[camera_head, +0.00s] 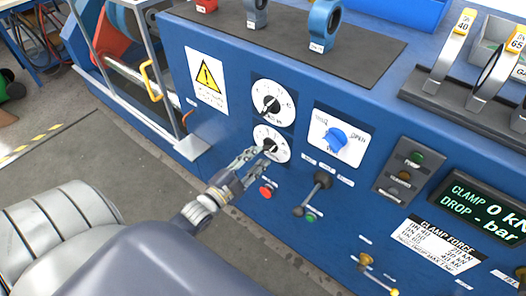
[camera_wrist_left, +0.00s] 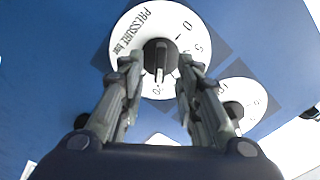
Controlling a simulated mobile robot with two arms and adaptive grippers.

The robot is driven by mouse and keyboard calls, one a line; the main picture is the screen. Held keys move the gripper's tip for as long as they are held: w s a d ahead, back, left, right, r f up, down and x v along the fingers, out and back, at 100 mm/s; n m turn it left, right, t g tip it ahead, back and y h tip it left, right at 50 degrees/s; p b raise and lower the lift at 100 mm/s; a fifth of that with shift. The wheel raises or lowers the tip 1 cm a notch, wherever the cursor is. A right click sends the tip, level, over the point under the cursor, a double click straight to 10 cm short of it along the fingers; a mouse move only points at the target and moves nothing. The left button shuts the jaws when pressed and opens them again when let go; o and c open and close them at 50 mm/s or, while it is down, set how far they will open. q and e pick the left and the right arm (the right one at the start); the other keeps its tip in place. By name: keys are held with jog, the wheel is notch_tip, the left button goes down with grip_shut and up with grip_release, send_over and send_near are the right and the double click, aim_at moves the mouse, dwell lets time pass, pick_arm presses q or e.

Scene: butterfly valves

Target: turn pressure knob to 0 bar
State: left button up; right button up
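The pressure knob (camera_wrist_left: 158,58) is a black knob on a white round dial marked PRESSURE bar, on the blue panel. In the wrist view its white pointer line points down the picture, away from the 0 at the upper right. In the head view this seems to be the lower white dial (camera_head: 280,153), partly covered by my gripper. My left gripper (camera_wrist_left: 158,67) is open in front of the dial, with one finger on each side of the knob. Gaps show between the fingers and the knob. My right gripper is in neither view.
A second white dial (camera_head: 272,103) sits just above. A blue selector knob (camera_head: 335,139) is to the right, and a black lever (camera_head: 318,187) and a red button (camera_head: 266,192) are close by. A lit display (camera_head: 485,208) reads 0 kN and "- bar".

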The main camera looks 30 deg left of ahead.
aim_at(264, 152)
pick_arm(q)
jog(key=shift+w+d, duration=0.15)
jog(key=shift+w, duration=1.7)
jog(key=shift+c, duration=0.2)
grip_shut()
